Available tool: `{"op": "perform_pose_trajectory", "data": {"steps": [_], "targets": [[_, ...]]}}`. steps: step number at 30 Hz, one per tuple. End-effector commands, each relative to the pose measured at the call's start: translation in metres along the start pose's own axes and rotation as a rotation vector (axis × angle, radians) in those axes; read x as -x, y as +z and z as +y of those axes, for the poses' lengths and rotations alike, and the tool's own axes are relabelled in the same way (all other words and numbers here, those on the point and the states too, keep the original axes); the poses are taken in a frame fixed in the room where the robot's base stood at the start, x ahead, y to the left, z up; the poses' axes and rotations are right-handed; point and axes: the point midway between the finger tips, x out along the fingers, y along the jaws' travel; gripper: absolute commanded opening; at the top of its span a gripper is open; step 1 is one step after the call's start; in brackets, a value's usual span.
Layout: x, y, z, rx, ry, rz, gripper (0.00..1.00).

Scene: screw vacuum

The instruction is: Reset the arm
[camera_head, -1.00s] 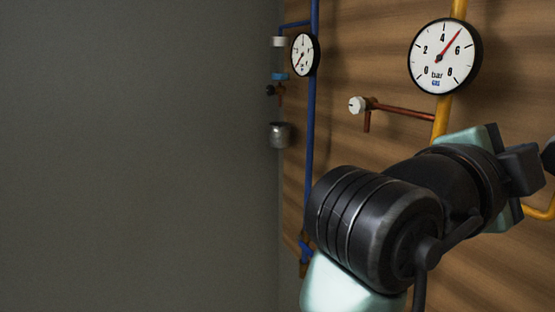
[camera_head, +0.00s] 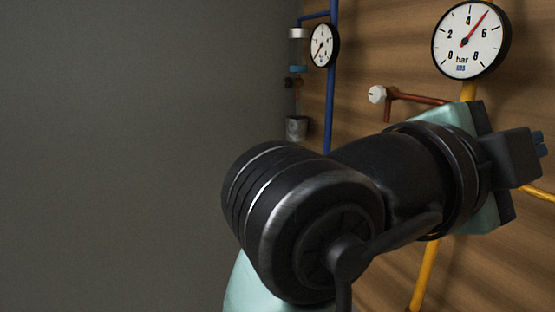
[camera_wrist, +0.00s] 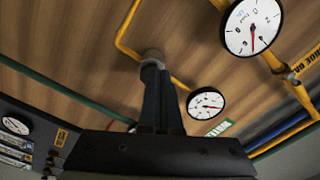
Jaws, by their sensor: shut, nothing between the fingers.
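My arm, black with pale green parts, fills the lower right of the head view. The fingertips point toward the wood-panelled wall (camera_wrist: 90,60). A round grey-brown thing shows just beyond the tips; I cannot tell what it is or whether they touch it.
A gas gauge (camera_head: 471,40) sits on a yellow pipe (camera_head: 425,270). A smaller gauge (camera_head: 322,45) sits by a blue pipe (camera_head: 331,110). A red pipe with a white knob (camera_head: 377,94) is between them. A bare grey wall (camera_head: 130,150) fills the left. Yellow pipes (camera_wrist: 129,25) cross the wrist view.

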Motion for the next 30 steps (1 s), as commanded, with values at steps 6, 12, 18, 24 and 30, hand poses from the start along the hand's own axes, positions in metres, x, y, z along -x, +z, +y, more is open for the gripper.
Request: {"op": "perform_pose_trajectory", "data": {"steps": [6,12,18,24,30], "targets": [[0.001,0.002,-0.002,0.013,-0.019,-0.009,0.00],[0.022,0.029,-0.035,0.196,-0.308,-0.100,0.00],[0.099,0.051,-0.080,0.398,-0.813,-0.112,0.00],[0.178,0.040,-0.094,0.438,-1.174,-0.007,0.00],[0.212,0.026,-0.095,0.421,-1.306,0.063,0.00]]}}
